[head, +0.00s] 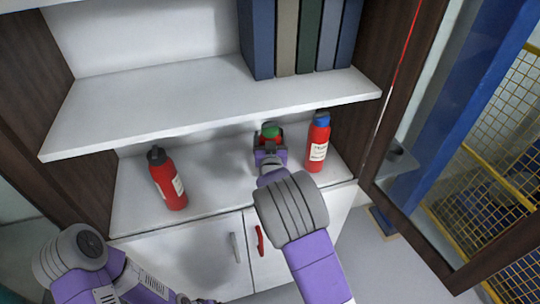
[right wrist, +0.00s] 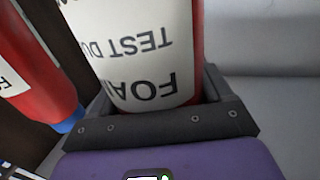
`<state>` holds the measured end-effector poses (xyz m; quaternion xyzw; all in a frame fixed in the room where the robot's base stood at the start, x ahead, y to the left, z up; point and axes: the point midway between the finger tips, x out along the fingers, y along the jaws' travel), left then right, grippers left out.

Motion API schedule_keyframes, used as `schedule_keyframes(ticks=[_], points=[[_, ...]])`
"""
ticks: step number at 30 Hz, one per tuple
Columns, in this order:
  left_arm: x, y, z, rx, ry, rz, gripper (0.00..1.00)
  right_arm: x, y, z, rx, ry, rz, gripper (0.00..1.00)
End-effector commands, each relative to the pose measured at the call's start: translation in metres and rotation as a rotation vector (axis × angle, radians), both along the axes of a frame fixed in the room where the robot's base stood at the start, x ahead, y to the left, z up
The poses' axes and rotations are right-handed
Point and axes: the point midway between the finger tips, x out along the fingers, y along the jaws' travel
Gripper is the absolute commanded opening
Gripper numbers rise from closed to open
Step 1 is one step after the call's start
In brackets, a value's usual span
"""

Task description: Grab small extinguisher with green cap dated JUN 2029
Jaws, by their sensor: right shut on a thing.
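The red extinguisher with the green cap (head: 270,130) stands on the lower shelf in the head view, mostly hidden behind my right gripper (head: 269,150). My right gripper is shut around its body. In the right wrist view its red body and white label (right wrist: 140,50) fill the jaws; the label reads upside down, with "FOA" and "TEST DU" legible and no date visible. A red extinguisher with a blue cap (head: 317,145) stands just right of it, and also shows at left in the wrist view (right wrist: 35,75). My left gripper's fingers are not visible.
A red extinguisher with a black cap (head: 166,180) stands on the left of the lower shelf. The upper shelf (head: 170,110) holds several binders (head: 310,35) and overhangs the extinguishers. An open door (head: 420,235) stands at right. The shelf between the left and middle extinguishers is clear.

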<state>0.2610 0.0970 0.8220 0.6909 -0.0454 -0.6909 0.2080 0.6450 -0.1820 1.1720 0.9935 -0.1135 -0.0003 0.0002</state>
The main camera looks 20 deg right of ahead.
Motion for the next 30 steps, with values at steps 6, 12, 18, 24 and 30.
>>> schedule_keyframes(ticks=[6,12,18,24,30], points=[[0.0,0.0,0.0,0.0,0.0,0.0,0.84,0.0,0.0,0.0,0.001,-0.001,0.0,0.08],[0.0,0.0,0.0,0.0,0.0,0.0,0.84,0.001,0.0,0.004,0.001,-0.01,0.0,0.0],[0.0,0.0,0.0,0.0,0.0,0.0,0.84,0.0,0.0,0.004,0.002,-0.01,0.0,0.0],[0.0,0.0,-0.003,0.0,0.0,0.0,0.84,-0.004,0.0,0.012,0.004,-0.011,0.0,0.0],[0.0,0.0,-0.001,0.0,0.0,0.0,0.84,-0.003,0.0,0.043,0.005,-0.014,0.0,0.0]])
